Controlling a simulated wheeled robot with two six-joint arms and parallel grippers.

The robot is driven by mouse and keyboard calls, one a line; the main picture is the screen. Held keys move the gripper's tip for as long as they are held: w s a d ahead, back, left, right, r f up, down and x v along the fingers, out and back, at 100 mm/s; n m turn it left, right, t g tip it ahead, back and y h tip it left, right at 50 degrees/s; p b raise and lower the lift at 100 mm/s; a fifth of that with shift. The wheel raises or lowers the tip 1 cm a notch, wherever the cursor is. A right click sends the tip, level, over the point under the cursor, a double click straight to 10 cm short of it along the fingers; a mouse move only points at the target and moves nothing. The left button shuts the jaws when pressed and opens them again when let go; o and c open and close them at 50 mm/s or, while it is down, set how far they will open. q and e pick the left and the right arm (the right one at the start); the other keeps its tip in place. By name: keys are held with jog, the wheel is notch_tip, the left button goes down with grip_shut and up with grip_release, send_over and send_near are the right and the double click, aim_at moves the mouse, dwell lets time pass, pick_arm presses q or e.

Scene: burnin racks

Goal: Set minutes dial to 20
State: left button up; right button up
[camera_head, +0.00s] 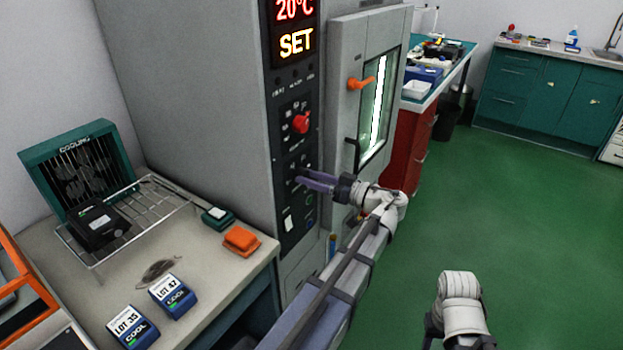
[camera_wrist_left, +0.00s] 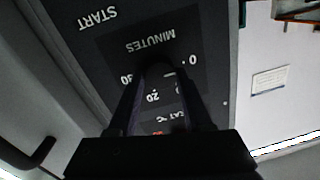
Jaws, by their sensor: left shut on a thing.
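My left gripper (camera_head: 300,181) reaches the control panel (camera_head: 284,130) of the tall grey oven and is shut on the minutes dial. In the left wrist view, the dial (camera_wrist_left: 160,72) is a dark knob between the fingers of the left gripper (camera_wrist_left: 160,88), below the upside-down word MINUTES. The marks 0 and 20 can be read around it; another mark at left is partly covered. The fingers hide much of the dial, and I cannot make out its pointer. Part of my right arm shows at the bottom of the head view; its fingers do not show.
A red knob (camera_head: 301,123) sits above on the panel, under a lit display (camera_head: 296,43) reading 20°C and SET. A bench with a wire rack (camera_head: 165,205) stands left. Green floor is open at right.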

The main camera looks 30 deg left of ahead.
pick_arm(q)
grip_shut()
jog(key=shift+m, duration=0.4)
jog(key=m+t+b, duration=0.1)
jog(key=m, duration=1.1)
jog(key=m+t, duration=0.1)
jog(key=m, duration=1.1)
jog(key=shift+s+f+y+b, duration=0.2)
jog(key=shift+y+b, duration=0.1)
jog(key=shift+b, duration=0.1)
jog(key=shift+m, duration=0.3)
jog(key=o, duration=0.8)
grip_release()
